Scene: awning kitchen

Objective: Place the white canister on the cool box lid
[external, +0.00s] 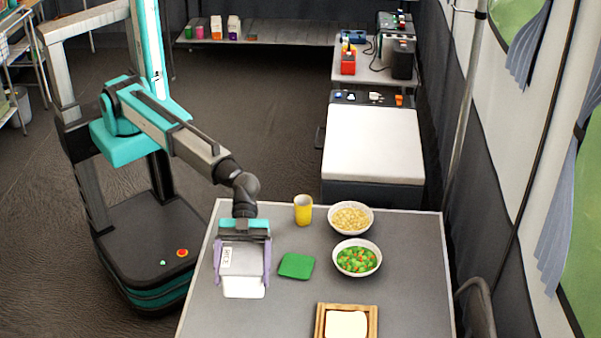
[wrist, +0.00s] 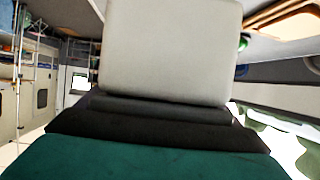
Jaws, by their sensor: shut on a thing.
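The white canister (external: 243,262), with a small printed label, is at the left of the grey table. My gripper (external: 242,284) points down over it, its two lavender fingers closed on its left and right sides. In the wrist view the canister (wrist: 172,50) fills the upper middle as a pale block. I cannot tell whether its base touches the table. The cool box lid (external: 374,143) is a flat, white, bare surface beyond the table's far edge, to the right of my gripper.
A green square (external: 296,266) lies right of the canister. A yellow cup (external: 303,210), a bowl of pale food (external: 351,218) and a bowl of green and orange food (external: 358,258) stand near the far edge. A wooden tray (external: 318,322) is in front. A pole (external: 467,95) rises right of the lid.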

